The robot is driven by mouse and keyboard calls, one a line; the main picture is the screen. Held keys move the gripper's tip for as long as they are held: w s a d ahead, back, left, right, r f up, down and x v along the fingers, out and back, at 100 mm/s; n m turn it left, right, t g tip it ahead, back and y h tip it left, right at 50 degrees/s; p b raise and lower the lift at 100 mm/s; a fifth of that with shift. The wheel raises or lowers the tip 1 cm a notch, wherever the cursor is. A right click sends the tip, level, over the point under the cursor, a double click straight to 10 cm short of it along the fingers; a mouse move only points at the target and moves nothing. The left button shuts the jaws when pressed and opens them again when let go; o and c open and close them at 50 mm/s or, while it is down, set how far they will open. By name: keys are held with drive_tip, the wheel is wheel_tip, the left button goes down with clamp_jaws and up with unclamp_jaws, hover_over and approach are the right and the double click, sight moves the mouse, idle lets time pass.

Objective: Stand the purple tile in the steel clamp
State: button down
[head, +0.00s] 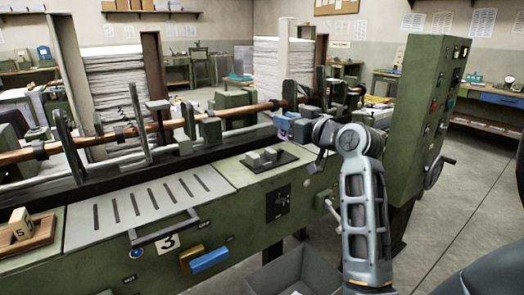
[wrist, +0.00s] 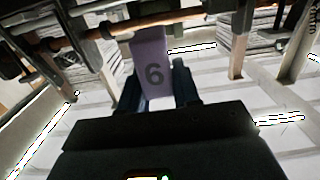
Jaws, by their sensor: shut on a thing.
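The purple tile (wrist: 152,50), marked with a dark 6, is held between the two fingers of my gripper (wrist: 157,82) in the wrist view. In the head view the tile (head: 282,123) is a small purple patch at the end of my gripper (head: 292,128), partly hidden by it. The steel clamp (head: 265,157) has grey jaw blocks on a dark base plate, on the green machine top. My gripper holds the tile raised, beyond the clamp and slightly to its right in the picture. The clamp cannot be made out in the wrist view.
A wooden tray (head: 30,236) with a cream tile marked 5 stands at the left. A slotted panel (head: 150,203) lies left of the clamp. A copper-coloured bar (head: 165,124) runs behind. A green control cabinet (head: 428,105) rises at right. A grey bin (head: 318,272) is below.

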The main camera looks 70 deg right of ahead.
drive_tip(key=w+f, duration=0.1)
drive_tip(key=w, duration=0.1)
drive_tip(key=w+f, duration=0.2)
drive_tip(key=w, duration=0.1)
drive_tip(key=w+d+f, duration=0.1)
drive_tip(key=w, duration=0.1)
drive_tip(key=shift+w+d+f, duration=0.1)
drive_tip(key=shift+w+f, duration=0.15)
drive_tip(key=shift+f, duration=2.05)
drive_tip(key=shift+f, duration=0.2)
drive_tip(key=c, duration=0.8)
unclamp_jaws()
drive_tip(key=shift+r, duration=0.1)
